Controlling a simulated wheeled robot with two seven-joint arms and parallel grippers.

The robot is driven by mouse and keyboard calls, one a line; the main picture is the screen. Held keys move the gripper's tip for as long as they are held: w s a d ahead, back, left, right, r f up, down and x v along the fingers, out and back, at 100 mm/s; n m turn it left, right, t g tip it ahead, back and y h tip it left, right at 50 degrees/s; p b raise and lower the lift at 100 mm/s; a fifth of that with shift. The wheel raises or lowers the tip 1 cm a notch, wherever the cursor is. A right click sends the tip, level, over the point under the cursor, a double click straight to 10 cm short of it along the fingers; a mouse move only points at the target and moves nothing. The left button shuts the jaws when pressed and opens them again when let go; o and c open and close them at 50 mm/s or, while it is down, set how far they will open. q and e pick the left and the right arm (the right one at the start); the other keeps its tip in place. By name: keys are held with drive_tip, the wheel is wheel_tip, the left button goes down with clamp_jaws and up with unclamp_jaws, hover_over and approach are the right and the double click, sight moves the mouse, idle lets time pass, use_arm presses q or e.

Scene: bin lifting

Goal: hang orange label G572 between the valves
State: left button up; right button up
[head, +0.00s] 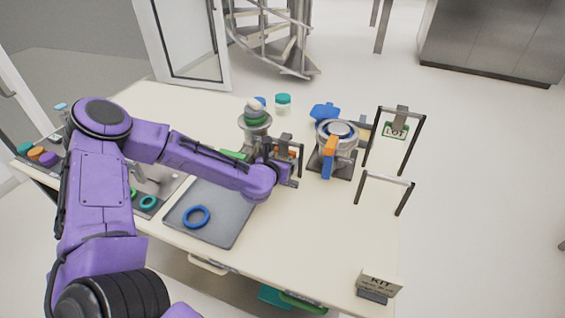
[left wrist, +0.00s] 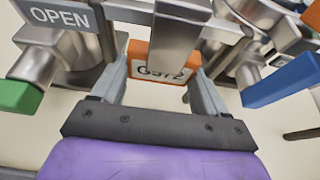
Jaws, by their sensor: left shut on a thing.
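An orange label (left wrist: 140,52) with a white face sits between my left gripper's fingers (left wrist: 163,72) in the left wrist view. Its text is partly hidden and hard to read. The gripper (head: 287,168) is shut on it; in the head view only a bit of orange shows there. A metal hook piece (left wrist: 180,30) crosses in front of the label at a horizontal rail (left wrist: 130,13). I cannot tell whether the label bears on the rail. The left valve (head: 254,122) has a green handle (left wrist: 20,97). The right valve (head: 337,133) has a blue handle (left wrist: 283,82). My right gripper is not in view.
An OPEN sign (left wrist: 58,17) is close left of the rail. A black-posted rack (head: 402,112) holds a green LOT tag (head: 395,131); a lower rack (head: 384,178) stands in front. A grey tray (head: 228,228) holds a blue ring (head: 196,217). A KIT sign (head: 379,283) stands front right.

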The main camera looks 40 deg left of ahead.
use_arm(q)
drive_tip(key=o, duration=1)
drive_tip(key=shift+c, duration=0.2)
drive_tip(key=p+v, duration=0.1)
drive_tip(key=v, duration=0.9)
drive_tip(key=shift+s, duration=0.25)
